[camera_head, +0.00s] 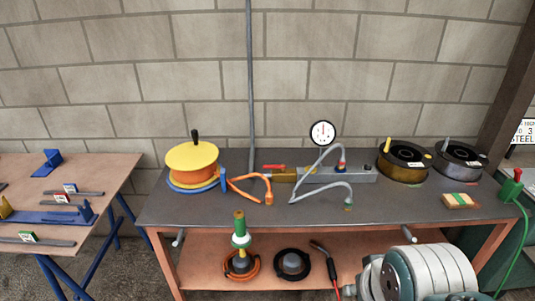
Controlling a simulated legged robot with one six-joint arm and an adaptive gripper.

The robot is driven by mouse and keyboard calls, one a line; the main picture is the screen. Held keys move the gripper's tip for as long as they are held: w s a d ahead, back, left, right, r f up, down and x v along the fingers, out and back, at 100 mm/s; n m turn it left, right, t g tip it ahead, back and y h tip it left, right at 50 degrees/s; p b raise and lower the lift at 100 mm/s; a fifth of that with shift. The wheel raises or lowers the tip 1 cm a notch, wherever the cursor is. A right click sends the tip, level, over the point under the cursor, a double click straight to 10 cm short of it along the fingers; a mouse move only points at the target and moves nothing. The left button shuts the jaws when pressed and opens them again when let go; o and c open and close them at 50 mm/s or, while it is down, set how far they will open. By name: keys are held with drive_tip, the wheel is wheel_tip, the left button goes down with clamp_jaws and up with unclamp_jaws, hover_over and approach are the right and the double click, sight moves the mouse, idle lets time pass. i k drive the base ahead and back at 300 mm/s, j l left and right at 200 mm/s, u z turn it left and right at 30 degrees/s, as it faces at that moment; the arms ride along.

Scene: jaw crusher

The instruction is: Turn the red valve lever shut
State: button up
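The red valve lever (274,166) is small and lies roughly level, running left to right in the picture. It sits on top of a brass-coloured valve body (283,175) at the left end of a grey manifold block (352,175) on the dark bench top. An orange hose (248,192) runs from the valve's left side. A grey hose (331,190) loops over the manifold, in front of it and to the right of the lever. A round white gauge (322,133) stands above the manifold. My gripper is not visible.
A yellow-topped reel (192,158) stands left of the lever. Two dark round containers (405,164) (459,158) stand at the back right, with a bundle (459,200) before them. The bench's front left (200,212) is clear. My own arm part fills the lower right.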

sight(283, 166)
drive_tip(key=i+j, duration=0.2)
drive_tip(key=i, duration=0.25)
drive_tip(key=i+j, duration=0.25)
drive_tip(key=i, duration=0.2)
drive_tip(key=i+j, duration=0.2)
drive_tip(key=i, duration=0.3)
